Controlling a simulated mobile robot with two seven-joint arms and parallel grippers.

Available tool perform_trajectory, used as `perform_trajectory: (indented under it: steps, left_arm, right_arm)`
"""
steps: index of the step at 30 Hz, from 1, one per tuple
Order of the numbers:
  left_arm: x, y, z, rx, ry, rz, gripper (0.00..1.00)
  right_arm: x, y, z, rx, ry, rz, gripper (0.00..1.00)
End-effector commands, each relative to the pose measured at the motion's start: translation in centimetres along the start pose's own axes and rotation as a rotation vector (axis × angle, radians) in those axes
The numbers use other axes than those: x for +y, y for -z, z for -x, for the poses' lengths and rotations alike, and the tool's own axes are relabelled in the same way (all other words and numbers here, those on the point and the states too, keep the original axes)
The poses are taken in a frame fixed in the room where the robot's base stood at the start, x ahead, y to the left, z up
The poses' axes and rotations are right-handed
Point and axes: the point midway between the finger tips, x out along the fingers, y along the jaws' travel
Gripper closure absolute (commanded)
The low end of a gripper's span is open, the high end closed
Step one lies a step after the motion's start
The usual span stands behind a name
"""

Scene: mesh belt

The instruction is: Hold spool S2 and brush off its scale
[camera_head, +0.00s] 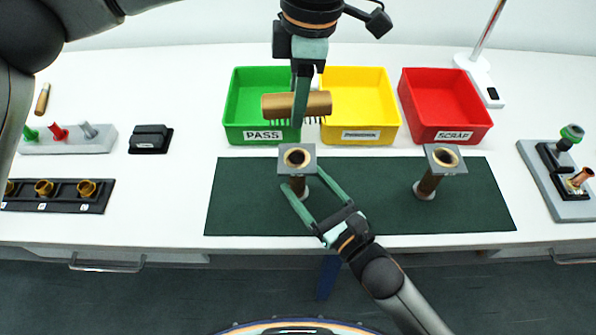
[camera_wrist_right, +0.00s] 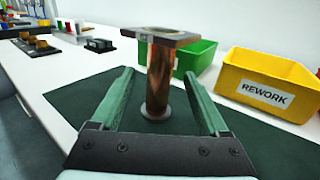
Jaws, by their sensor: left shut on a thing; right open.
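A copper-brown spool (camera_head: 297,184) with a square grey top flange stands upright on the green mat (camera_head: 370,215). A second, similar spool (camera_head: 430,182) stands upright further right on the mat. I cannot read a label telling which is S2. My right gripper (camera_head: 303,180) is open, with its fingers on either side of the left spool's shaft. In the right wrist view the copper shaft (camera_wrist_right: 160,80) stands between and beyond the spread fingertips. My left gripper (camera_head: 299,98) is shut on a brown brush (camera_head: 318,104), bristles down, above and behind the left spool. Scale is too small to tell.
A green PASS bin (camera_head: 236,110), a yellow rework bin (camera_head: 388,110) and a red SCRAP bin (camera_head: 445,100) stand behind the mat. Racks of small parts (camera_head: 65,145) are at left, a grey fixture (camera_head: 575,208) at right. The mat between the spools is clear.

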Motion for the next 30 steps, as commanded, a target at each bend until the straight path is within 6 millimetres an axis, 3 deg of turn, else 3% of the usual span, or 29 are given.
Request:
perform_trajectory:
  steps: [7,19,30]
  left_arm:
    - [0.0,0.0,0.0,0.000,0.000,0.000,1.00]
    - [0.0,0.0,0.0,0.000,0.000,0.000,1.00]
    - [0.0,0.0,0.0,0.000,0.000,0.000,1.00]
  right_arm:
    - [0.0,-0.1,-3.1,-0.001,0.001,0.000,0.22]
    - [0.0,0.0,-3.8,0.001,0.000,-0.001,0.22]
    - [0.0,0.0,-3.7,0.001,0.000,-0.001,0.62]
